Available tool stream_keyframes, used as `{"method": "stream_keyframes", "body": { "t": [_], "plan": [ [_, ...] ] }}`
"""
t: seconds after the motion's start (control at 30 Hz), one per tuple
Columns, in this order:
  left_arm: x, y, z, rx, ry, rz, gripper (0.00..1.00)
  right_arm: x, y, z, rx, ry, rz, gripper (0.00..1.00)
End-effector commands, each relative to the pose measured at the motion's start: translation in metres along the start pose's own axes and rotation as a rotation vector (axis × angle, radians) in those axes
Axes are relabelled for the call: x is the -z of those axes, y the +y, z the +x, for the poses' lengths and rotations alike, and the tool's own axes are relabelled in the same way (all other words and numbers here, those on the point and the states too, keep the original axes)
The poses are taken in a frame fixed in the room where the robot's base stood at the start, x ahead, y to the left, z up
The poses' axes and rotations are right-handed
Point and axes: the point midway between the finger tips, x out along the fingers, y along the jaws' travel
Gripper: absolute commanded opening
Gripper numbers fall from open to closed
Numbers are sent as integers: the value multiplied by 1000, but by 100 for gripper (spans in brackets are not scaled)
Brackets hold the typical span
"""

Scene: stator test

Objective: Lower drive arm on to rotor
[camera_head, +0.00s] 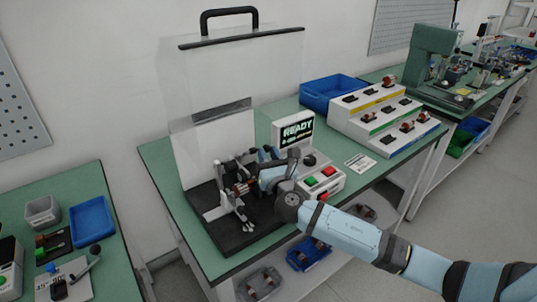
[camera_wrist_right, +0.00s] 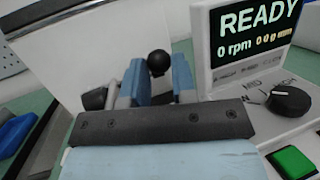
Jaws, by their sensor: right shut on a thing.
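The test stand is a black base (camera_head: 238,235) with metal supports, under a raised clear guard (camera_head: 240,80) with a black handle. A copper-coloured rotor (camera_head: 240,188) sits across the supports, partly covered by the fixture parts. My right gripper (camera_head: 267,156) is just right of the rotor, above the stand. In the right wrist view its blue fingers (camera_wrist_right: 160,82) are shut on the drive arm, whose black ball knob (camera_wrist_right: 158,63) shows between the fingertips. The rest of the drive arm is largely hidden by the gripper, so its contact with the rotor cannot be told. My left gripper is out of view.
The control box's screen (camera_head: 297,130) reads READY and 0 rpm; below are a knob, a green button (camera_head: 311,182) and a red button (camera_head: 328,171). A stepped rack (camera_head: 385,115) and blue bin (camera_head: 330,92) stand behind right. A card (camera_head: 360,162) lies on the green table.

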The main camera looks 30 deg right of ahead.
Motion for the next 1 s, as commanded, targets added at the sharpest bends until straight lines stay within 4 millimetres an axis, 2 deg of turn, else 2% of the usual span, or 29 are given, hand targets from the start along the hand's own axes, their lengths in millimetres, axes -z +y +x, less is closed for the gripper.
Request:
{"method": "stream_keyframes", "body": {
  "t": [0.03,0.17,0.2,0.3,0.57,0.67,0.77,1.0],
  "plan": [
    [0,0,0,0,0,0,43,6,0,-2,-1,12,-1,0],
    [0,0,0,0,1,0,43,6,0,-2,-1,12,-1,0],
    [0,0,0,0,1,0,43,6,0,-2,-1,12,-1,32],
    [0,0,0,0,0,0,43,5,0,-2,-1,10,-1,50],
    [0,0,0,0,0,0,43,2,0,-1,-1,5,0,50],
    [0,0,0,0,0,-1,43,3,0,-7,-1,5,-1,50],
    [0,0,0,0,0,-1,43,3,0,-22,-2,6,0,50],
    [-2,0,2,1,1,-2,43,4,0,-77,-3,9,0,50]
  ]
}}
